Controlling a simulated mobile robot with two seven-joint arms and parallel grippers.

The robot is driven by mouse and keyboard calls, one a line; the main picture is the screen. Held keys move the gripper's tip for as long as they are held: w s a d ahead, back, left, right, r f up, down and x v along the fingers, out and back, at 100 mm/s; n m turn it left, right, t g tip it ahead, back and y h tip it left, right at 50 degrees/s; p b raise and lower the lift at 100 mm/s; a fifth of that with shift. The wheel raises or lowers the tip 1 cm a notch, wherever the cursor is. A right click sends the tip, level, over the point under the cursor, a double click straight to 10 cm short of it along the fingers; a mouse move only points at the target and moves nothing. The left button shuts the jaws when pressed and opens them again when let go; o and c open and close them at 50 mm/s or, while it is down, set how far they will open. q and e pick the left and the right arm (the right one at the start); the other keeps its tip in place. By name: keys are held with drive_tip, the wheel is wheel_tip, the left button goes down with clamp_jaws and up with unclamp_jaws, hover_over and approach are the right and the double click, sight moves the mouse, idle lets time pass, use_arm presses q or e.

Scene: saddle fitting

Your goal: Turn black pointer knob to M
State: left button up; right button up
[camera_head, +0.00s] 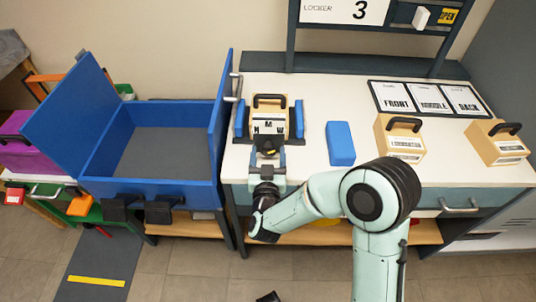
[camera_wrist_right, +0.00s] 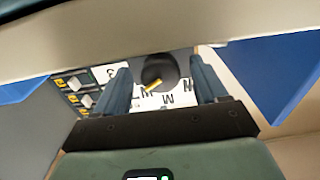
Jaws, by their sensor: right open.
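The black pointer knob (camera_wrist_right: 160,70) shows in the right wrist view, with a yellow pointer (camera_wrist_right: 154,87) on it. The pointer lies toward the letter left of the M (camera_wrist_right: 167,101) on the white dial plate. In the head view the plate (camera_head: 268,126) is on a tan block with a black handle, between blue side pieces. My right gripper (camera_head: 268,148) is at the block's front and hides the knob there. In the wrist view its open fingers (camera_wrist_right: 162,88) stand either side of the knob, with gaps visible. My left gripper is not identifiable.
A blue block (camera_head: 340,143) and two tan blocks with black handles (camera_head: 400,138) (camera_head: 496,143) stand to the right on the white bench (camera_head: 450,165). Three cards (camera_head: 428,98) lie behind them. An open blue bin (camera_head: 150,186) is left of the bench.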

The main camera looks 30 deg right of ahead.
drive_tip(key=shift+w+d, duration=0.1)
drive_tip(key=shift+w, duration=0.1)
drive_tip(key=c, duration=1.1)
drive_tip(key=shift+o, duration=0.2)
